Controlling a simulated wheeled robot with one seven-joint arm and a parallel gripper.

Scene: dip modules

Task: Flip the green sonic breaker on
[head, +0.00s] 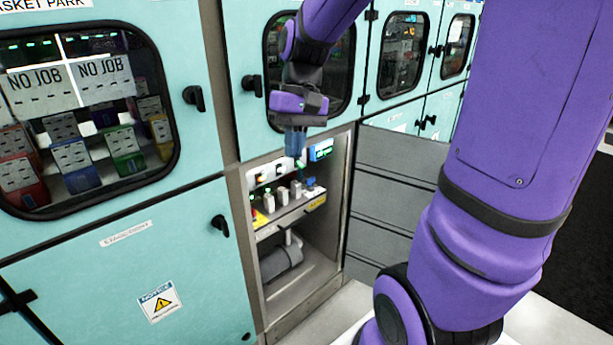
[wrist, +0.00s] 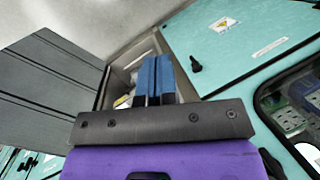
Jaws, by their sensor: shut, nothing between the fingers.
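My gripper (head: 296,143) has blue fingers, pressed together and empty, pointing down at the upper front of an open cabinet compartment (head: 300,255). In the wrist view the shut fingers (wrist: 157,78) cover much of that compartment. Inside it, a small panel (head: 285,205) carries several pale upright switches or breakers. One at the left, with a green part (head: 269,200), may be the green sonic breaker; it is too small to be sure. The fingers appear above this row and apart from it. I cannot read the labels or tell any switch's position.
A teal door with a black handle (head: 219,226) stands left of the compartment. Windowed teal doors (head: 309,70) are above it. A left window (head: 85,120) shows coloured modules, one green. Grey panels (head: 395,185) lie to the right. A grey cylinder (head: 281,262) sits low inside.

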